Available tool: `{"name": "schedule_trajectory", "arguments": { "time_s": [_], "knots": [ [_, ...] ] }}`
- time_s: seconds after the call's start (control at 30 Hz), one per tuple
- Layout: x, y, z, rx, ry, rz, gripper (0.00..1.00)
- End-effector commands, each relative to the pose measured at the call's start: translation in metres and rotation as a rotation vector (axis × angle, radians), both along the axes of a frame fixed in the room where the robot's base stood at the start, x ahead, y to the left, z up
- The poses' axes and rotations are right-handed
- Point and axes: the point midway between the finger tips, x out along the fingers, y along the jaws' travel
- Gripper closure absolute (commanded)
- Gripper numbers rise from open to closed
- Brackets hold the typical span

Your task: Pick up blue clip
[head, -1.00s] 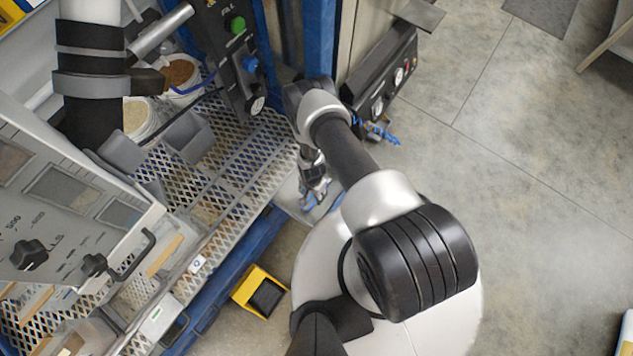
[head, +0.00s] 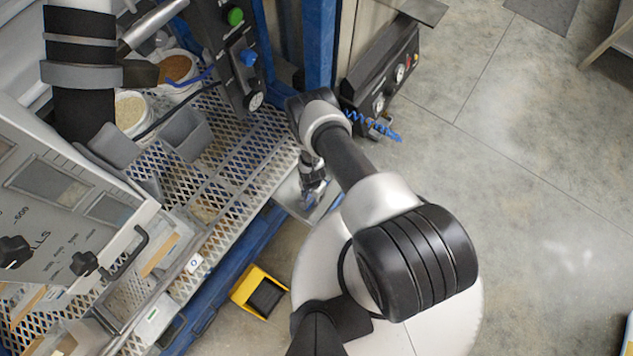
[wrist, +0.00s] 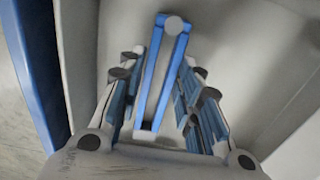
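The blue clip (wrist: 165,65) is a narrow, long blue piece with a grey round end, in the middle of the wrist view. It stands out from a pale grey surface and lies between the two fingers of my gripper (wrist: 160,98). The fingers have blue inner pads and are apart, one on each side of the clip. A gap shows on the left; on the right I cannot tell whether a pad touches it. In the head view my gripper (head: 312,190) is low over a grey sheet-like surface beside the blue frame, and the clip cannot be made out there.
A mesh platform (head: 225,165) with a blue edge beam lies left of my gripper. Buckets (head: 178,70) and a grey control cabinet (head: 60,205) stand on the left. A black gauge panel (head: 385,80) is close beyond my arm. A yellow box (head: 258,290) sits on the floor. Open floor is on the right.

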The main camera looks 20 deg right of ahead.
Motion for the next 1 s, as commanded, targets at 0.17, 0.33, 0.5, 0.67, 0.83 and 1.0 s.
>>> {"name": "schedule_trajectory", "arguments": {
  "time_s": [0.17, 0.33, 0.5, 0.67, 0.83, 1.0],
  "knots": [
    [0.0, 0.0, 0.0, 0.0, 0.0, 0.0, 0.83],
    [0.0, 0.0, 0.0, 0.0, 0.0, 0.0, 0.94],
    [0.0, 0.0, 0.0, 0.0, 0.0, 0.0, 0.95],
    [0.001, 0.0, 0.004, 0.001, -0.001, 0.0, 0.95],
    [0.001, 0.0, 0.022, 0.0, -0.001, 0.0, 0.95],
    [0.002, 0.0, 0.061, 0.0, -0.002, 0.0, 0.95]
  ]
}}
